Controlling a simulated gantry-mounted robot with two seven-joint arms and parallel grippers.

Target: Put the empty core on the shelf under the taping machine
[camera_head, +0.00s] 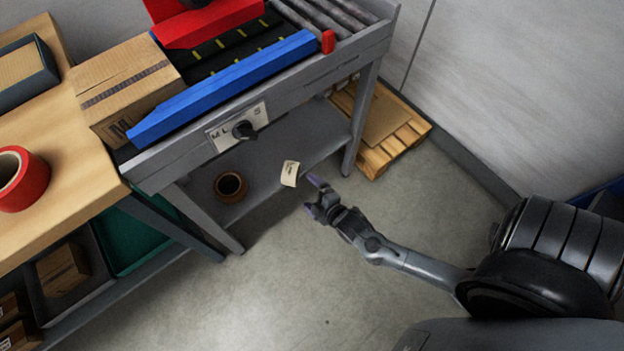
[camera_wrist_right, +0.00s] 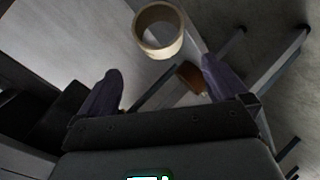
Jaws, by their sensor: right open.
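A pale, hollow, thin-walled core (camera_wrist_right: 158,48) is ahead of my right gripper in the right wrist view. In the head view a cream, printed piece (camera_head: 290,173), apparently this core seen from its side, is at the front edge of the grey lower shelf (camera_head: 268,172). I cannot tell whether it touches the shelf. The taping machine (camera_head: 180,157) is above the shelf. My right gripper (camera_head: 314,196) is open, just right of the cream piece and apart from it; its spread fingers (camera_wrist_right: 160,84) hold nothing. My left gripper is out of view.
The machine's legs (camera_head: 361,120) flank the shelf opening. A wooden pallet (camera_head: 408,133) lies behind on the right. A workbench (camera_head: 75,185) with a red tape roll (camera_head: 36,182) is at left. The front floor is clear.

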